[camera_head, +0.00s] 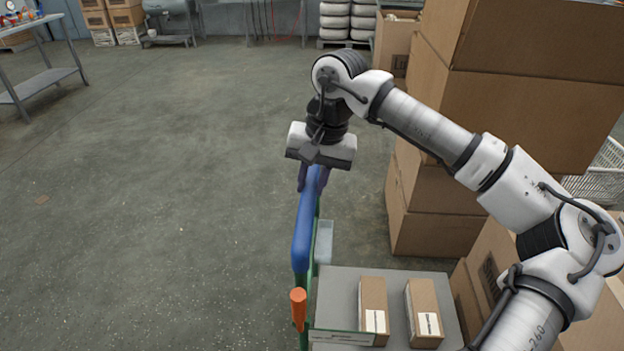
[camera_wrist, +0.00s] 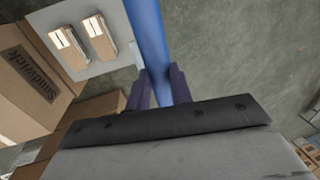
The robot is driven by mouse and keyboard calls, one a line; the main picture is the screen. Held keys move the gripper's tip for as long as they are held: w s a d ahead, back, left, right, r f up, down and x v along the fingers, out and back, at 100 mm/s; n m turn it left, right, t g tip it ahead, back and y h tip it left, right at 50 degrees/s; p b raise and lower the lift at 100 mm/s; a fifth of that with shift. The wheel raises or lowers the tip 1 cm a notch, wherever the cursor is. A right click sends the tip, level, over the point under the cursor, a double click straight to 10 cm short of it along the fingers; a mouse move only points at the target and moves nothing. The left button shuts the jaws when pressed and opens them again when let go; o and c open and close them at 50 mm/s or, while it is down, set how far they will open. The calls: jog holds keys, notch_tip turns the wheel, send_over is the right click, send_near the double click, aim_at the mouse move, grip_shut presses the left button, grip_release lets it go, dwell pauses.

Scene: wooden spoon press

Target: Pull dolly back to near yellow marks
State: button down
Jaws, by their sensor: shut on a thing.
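The dolly has a grey deck (camera_head: 345,285), a green frame and a blue push handle (camera_head: 303,232). Two small brown boxes with white labels, a left one (camera_head: 373,310) and a right one (camera_head: 423,312), lie on the deck. My gripper (camera_head: 313,180) points down at the far end of the handle, its dark fingers shut around the bar. In the wrist view the fingers (camera_wrist: 157,88) sit on both sides of the blue handle (camera_wrist: 150,40). The deck (camera_wrist: 75,18) shows beyond at upper left. No yellow marks show in either view.
Tall stacked cardboard boxes (camera_head: 500,110) stand close to the right of the dolly. A grey metal table (camera_head: 45,80) is at far left. The concrete floor (camera_head: 150,200) left of the dolly is clear.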

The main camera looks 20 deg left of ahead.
jog(key=s+a+p, duration=0.1)
jog(key=s+a, duration=0.2)
jog(key=a, duration=0.7)
jog(key=s+a+p, duration=0.1)
jog(key=s+a, duration=0.1)
jog(key=a, duration=0.8)
jog(key=s+a+p, duration=0.1)
jog(key=s+a, duration=0.2)
jog(key=a, duration=0.6)
jog(key=shift+s+a, duration=0.3)
jog(key=shift+a, duration=0.1)
jog(key=shift+r, duration=0.1)
jog(key=c, duration=1.3)
grip_release()
jog(key=shift+a, duration=0.2)
jog(key=shift+o, duration=0.2)
jog(key=shift+d, duration=0.1)
notch_tip(320, 180, up, 14)
jog(key=d, duration=0.2)
jog(key=shift+w+d+f, duration=0.25)
jog(key=shift+w+d, duration=0.05)
jog(key=shift+w, duration=0.05)
